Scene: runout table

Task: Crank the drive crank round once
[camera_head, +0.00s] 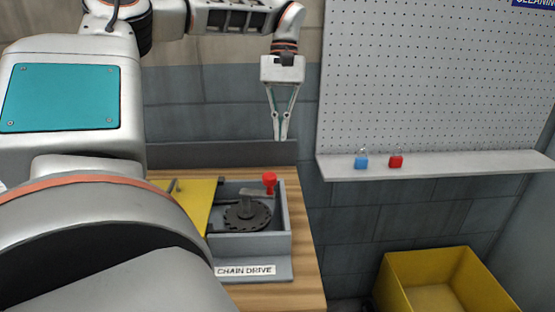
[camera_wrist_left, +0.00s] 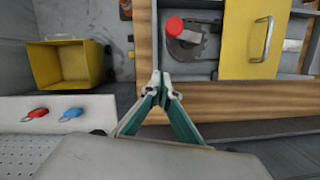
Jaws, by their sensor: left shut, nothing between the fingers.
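The drive crank has a red knob (camera_head: 269,180) on a grey arm (camera_head: 250,192) above a dark toothed sprocket (camera_head: 246,214), inside an open grey box (camera_head: 290,222) labelled "CHAIN DRIVE". The knob (camera_wrist_left: 174,26) and sprocket (camera_wrist_left: 190,48) also show in the left wrist view. My left gripper (camera_head: 281,137) points down, shut and empty, above and behind the box, apart from the knob. Its fingertips (camera_wrist_left: 159,76) show in the left wrist view, beside the box. My right gripper is in neither view.
A yellow cover (camera_head: 192,200) with a handle lies left of the sprocket. The wooden table (camera_head: 308,270) carries the box. A shelf (camera_head: 440,165) holds a blue padlock (camera_head: 361,161) and a red padlock (camera_head: 396,161). A yellow bin (camera_head: 430,262) stands on the right.

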